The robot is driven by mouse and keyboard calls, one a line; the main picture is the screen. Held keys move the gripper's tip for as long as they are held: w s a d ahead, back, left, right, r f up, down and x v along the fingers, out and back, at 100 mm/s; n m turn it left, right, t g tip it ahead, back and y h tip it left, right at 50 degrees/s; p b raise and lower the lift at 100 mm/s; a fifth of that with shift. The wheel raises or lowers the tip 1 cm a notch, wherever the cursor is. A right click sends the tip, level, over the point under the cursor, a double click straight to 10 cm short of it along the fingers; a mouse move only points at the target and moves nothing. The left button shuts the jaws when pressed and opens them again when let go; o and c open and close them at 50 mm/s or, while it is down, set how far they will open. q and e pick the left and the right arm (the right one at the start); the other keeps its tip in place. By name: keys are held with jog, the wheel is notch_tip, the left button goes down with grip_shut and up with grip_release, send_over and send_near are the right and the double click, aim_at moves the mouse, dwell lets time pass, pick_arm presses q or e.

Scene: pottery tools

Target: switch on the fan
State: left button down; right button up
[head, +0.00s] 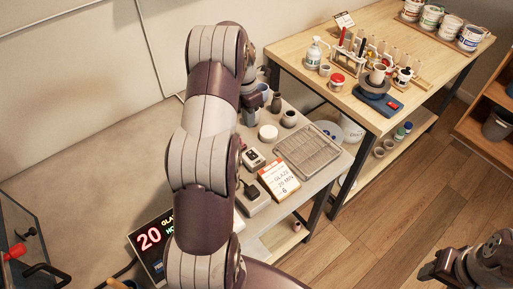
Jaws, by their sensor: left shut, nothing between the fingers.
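I cannot make out a fan with certainty. A small grey box with a dark top and a reddish spot (254,157) and a grey box with a black knob or lever (252,196) stand on the grey table; either may be a switch, but I cannot tell. My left arm rises through the middle of the head view and bends down at its far end. My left gripper (249,116) is mostly hidden behind that arm, over the far part of the grey table, shut and empty. My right gripper (430,272) is at the lower right edge, over the floor; its fingers are dark and unclear.
A glaze card (281,180), wire rack (308,150) and small pots stand on the grey table. A lit display (151,243) is at lower left. The wooden table (437,62) behind holds jars and a blue-based device (378,99). Floor at right is clear.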

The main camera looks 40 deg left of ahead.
pick_arm(q)
jog(key=b, duration=0.5)
send_near(254, 157)
jog(key=f, duration=0.2)
jog(key=f+p, duration=0.1)
jog(key=f, duration=0.1)
jog(key=f+p, duration=0.1)
jog(key=f, duration=0.1)
jog(key=shift+d, duration=0.35)
jog(key=shift+f, duration=0.4)
